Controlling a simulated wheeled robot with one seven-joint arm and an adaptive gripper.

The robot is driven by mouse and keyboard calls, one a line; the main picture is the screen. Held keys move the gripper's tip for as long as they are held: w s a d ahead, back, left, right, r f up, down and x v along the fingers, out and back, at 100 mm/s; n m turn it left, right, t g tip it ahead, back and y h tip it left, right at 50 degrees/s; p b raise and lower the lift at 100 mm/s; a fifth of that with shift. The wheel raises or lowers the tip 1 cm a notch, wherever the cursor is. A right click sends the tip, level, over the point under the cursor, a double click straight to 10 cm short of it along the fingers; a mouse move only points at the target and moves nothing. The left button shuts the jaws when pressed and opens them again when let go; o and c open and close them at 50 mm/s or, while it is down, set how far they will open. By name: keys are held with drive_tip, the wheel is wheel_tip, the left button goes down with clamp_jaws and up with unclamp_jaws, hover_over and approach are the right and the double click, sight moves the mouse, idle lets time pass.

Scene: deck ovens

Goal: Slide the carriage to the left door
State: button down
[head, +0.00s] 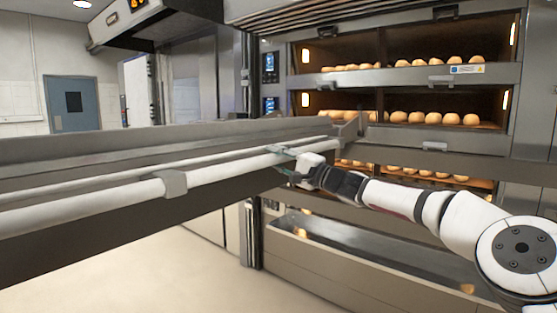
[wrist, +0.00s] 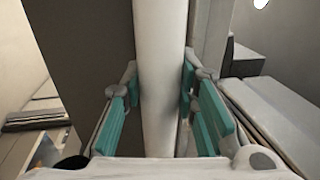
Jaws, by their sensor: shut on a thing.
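The carriage (head: 70,150) is a long grey metal beam across the left and middle of the head view, ending in front of the ovens. A white round handle bar (head: 110,199) runs along its near side in a grey bracket. My gripper (head: 287,163) is shut on this bar near the carriage's right end. In the wrist view, the bar (wrist: 160,45) passes between the teal finger pads of my gripper (wrist: 160,100). The oven openings (head: 345,52) stand behind the carriage's right end. I cannot tell which part is the left door.
Bread rolls (head: 425,117) sit on the oven decks. A long metal trough (head: 370,258) lies below the decks. A blue-grey room door (head: 74,104) is in the far left wall. The pale floor (head: 130,270) under the carriage is clear.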

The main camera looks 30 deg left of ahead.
drive_tip(key=c, duration=1.2)
unclamp_jaws()
drive_tip(key=shift+a, duration=0.3)
drive_tip(key=shift+c, duration=0.2)
drive_tip(key=shift+d, duration=0.1)
drive_tip(key=shift+d+f, duration=0.15)
drive_tip(key=shift+d, duration=0.25)
drive_tip(key=v, duration=1.1)
drive_tip(key=shift+s, duration=0.15)
